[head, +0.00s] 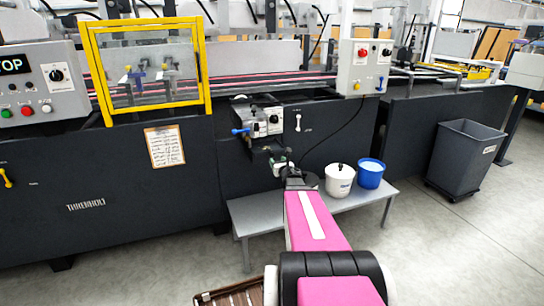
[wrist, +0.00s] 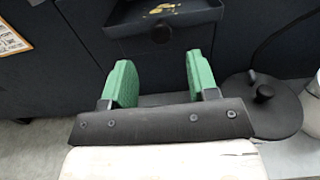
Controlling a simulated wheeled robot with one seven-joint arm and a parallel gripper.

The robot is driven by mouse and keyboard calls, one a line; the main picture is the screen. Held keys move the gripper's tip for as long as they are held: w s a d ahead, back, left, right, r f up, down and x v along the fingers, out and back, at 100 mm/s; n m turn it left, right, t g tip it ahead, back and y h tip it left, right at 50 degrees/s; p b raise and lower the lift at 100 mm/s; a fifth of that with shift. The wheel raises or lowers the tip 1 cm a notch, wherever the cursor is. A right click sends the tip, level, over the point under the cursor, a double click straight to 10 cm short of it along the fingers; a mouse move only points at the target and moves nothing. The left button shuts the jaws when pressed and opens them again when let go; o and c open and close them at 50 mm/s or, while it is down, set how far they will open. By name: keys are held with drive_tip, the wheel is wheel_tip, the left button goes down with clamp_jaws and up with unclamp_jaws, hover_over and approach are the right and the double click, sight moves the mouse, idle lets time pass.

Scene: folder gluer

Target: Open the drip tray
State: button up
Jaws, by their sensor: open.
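The drip tray (wrist: 190,19) is a dark, shallow tray with a yellowish smear inside and a round dark knob (wrist: 161,34) on its front, at the top of the wrist view. In the head view the dark tray (head: 262,150) sits under the glue unit, partly hidden by my gripper. My gripper (wrist: 158,68) has two green fingers, spread wide with nothing between them. The knob appears beyond the fingertips, roughly in line with the gap and apart from them. My gripper also shows in the head view (head: 281,166), close to the tray front.
A grey bench (head: 262,215) stands below, bearing a white pot (head: 339,182) and a blue pot (head: 370,175) right of my arm. The glue unit (head: 262,122) with a blue-handled valve is above the tray. A grey bin (head: 465,155) stands at right on open floor.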

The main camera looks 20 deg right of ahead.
sight(272, 155)
drive_tip(key=w, duration=0.8)
drive_tip(key=shift+w, duration=0.15)
